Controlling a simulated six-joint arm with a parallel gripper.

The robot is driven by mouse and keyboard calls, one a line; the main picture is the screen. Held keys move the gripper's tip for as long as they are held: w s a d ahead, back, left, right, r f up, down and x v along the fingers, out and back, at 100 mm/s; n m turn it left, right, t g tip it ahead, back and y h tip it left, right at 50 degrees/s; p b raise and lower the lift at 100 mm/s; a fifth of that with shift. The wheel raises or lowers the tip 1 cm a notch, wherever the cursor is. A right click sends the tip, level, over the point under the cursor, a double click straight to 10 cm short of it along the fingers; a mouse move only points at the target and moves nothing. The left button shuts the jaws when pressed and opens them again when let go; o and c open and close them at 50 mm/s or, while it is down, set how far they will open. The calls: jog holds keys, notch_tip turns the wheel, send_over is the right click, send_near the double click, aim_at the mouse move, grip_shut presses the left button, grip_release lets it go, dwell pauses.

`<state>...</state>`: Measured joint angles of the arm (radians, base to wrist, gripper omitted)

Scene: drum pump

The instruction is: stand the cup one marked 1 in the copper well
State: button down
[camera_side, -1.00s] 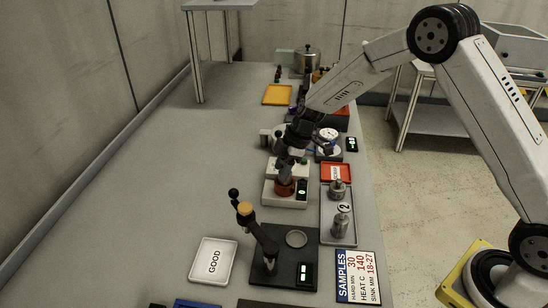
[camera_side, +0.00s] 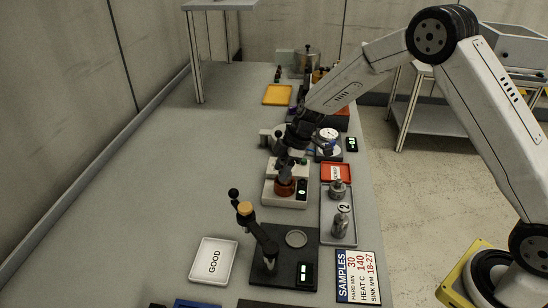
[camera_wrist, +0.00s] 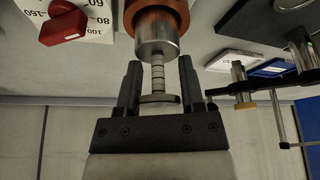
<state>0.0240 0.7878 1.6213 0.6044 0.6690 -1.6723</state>
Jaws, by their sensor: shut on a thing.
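The copper well (camera_side: 285,188) is an orange-brown ring on a white heater block (camera_side: 271,196) in the side view. It also shows at the top of the wrist view (camera_wrist: 172,14). A steel cup (camera_wrist: 157,41) with a ringed stem and a small end disc stands at the well's mouth, its far end hidden inside the ring. No number on this cup is visible.
A dark test stand (camera_side: 263,284) with a lever is in front, beside a GOOD tray (camera_side: 230,243). A red tray (camera_side: 337,165) is behind the grey one. The left table is clear.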

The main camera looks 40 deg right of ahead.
dwell(0.3)
grip_release()
jog(key=shift+r, duration=0.2)
dwell(0.4)
jog(key=shift+r, duration=3.8)
jog(key=shift+s, duration=0.15)
